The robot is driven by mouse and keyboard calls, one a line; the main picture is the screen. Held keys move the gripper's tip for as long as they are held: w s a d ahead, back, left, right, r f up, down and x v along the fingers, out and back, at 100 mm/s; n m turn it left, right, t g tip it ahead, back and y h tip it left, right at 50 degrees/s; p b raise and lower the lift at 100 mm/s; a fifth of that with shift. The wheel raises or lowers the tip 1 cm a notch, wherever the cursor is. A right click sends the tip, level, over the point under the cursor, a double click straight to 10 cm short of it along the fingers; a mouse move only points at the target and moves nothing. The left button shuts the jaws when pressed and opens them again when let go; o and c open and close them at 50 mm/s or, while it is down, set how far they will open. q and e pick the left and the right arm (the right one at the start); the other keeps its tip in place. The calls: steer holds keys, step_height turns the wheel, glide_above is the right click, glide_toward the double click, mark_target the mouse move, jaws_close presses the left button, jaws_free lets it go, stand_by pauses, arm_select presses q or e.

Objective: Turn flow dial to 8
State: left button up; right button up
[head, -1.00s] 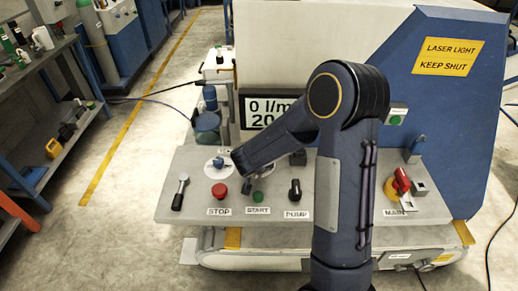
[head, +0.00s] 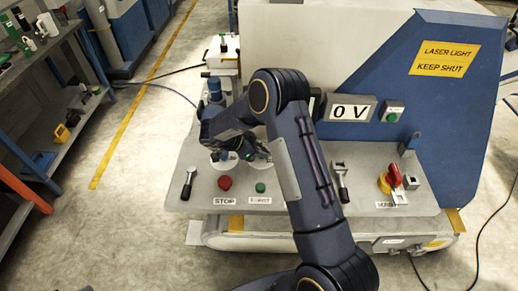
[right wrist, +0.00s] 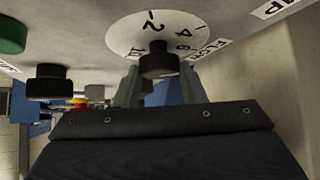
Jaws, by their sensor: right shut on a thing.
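The flow dial shows in the right wrist view as a white numbered disc (right wrist: 125,38) with a black knob (right wrist: 158,62) at its middle. The figures 2, 4 and 8 can be made out; the knob's pointer cannot be read. My right gripper (right wrist: 159,78) is shut on the knob, one finger on each side. In the head view my right gripper (head: 246,155) is over the left part of the grey panel (head: 310,160), and my arm hides much of the dial there. My left gripper is not in view.
A red STOP button (head: 225,183), a green START button (head: 260,187) and a black-handled lever (head: 188,184) are close by on the panel. A red and yellow main switch (head: 391,180) is at right. A display reads 0 V (head: 351,109); my arm covers the flow display.

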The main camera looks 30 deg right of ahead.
steer(key=shift+w+f+m+g, duration=0.1)
steer(key=shift+w+m+g, duration=0.05)
steer(key=shift+m+g, duration=1.25)
steer(key=shift+m+y, duration=0.3)
steer(key=o, duration=1)
steer(key=b+v, duration=0.2)
steer(key=v, duration=0.4)
steer(key=shift+w+a+r, duration=0.15)
steer(key=shift+a+r, duration=0.1)
steer(key=shift+r, duration=0.05)
steer(key=shift+w+a+r, duration=0.1)
steer(key=shift+a+r, duration=0.2)
steer(key=shift+r, duration=0.15)
